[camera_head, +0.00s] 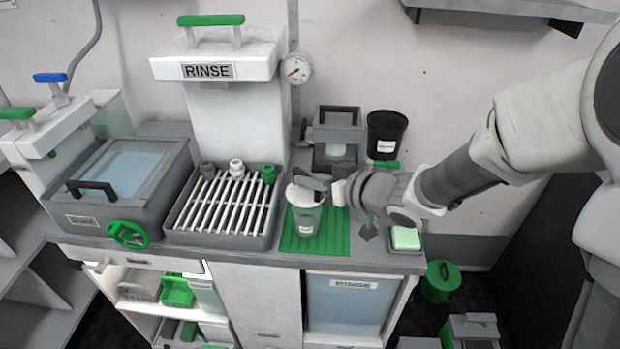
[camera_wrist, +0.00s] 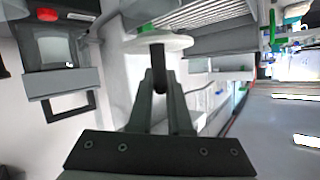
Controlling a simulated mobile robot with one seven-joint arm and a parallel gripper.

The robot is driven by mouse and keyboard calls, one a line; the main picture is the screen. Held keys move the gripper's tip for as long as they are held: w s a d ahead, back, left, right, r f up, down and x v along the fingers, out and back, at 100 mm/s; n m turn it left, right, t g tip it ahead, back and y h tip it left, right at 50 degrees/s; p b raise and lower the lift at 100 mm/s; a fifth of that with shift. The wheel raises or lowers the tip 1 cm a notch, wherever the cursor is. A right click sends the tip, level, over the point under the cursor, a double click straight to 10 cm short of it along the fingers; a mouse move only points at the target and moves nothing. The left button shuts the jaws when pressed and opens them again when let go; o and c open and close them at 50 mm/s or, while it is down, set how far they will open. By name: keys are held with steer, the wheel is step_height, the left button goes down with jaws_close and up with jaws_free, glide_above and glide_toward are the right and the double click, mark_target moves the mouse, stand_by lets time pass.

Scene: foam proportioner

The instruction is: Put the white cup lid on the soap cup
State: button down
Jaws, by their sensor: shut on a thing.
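The soap cup (camera_head: 306,222), translucent grey-green with a small label, stands upright on a green ribbed mat (camera_head: 335,232) in the head view. The white cup lid (camera_head: 301,196) is at the cup's mouth; I cannot tell whether it rests on the rim or sits just above it. The round white lid (camera_wrist: 172,43) also shows nearly edge-on beyond my fingertips in the wrist view. My gripper (camera_head: 318,184) reaches in from the right. Its fingers (camera_wrist: 159,82) are shut on the lid's dark grip. The lid hides the cup in the wrist view.
A slatted rinse tray (camera_head: 182,224) stands left of the mat. A small grey device (camera_head: 338,128) and a black container (camera_head: 385,132) stand behind. A green-topped sponge dish (camera_head: 405,239) is to the right. The counter's front edge lies close to the mat.

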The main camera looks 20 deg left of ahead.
mark_target(311, 194)
steer(key=shift+f+b, duration=0.95)
steer(key=shift+f, duration=0.45)
steer(key=shift+d+r+p, duration=0.1)
steer(key=shift+p, duration=0.4)
steer(key=shift+f+b, duration=0.45)
steer(key=shift+f, duration=0.2)
steer(key=c, duration=1.1)
jaws_free()
steer(key=shift+c, duration=0.2)
steer(key=shift+r, duration=0.1)
steer(key=p+v, duration=0.6)
steer(key=v, duration=0.5)
steer(key=shift+p, duration=0.35)
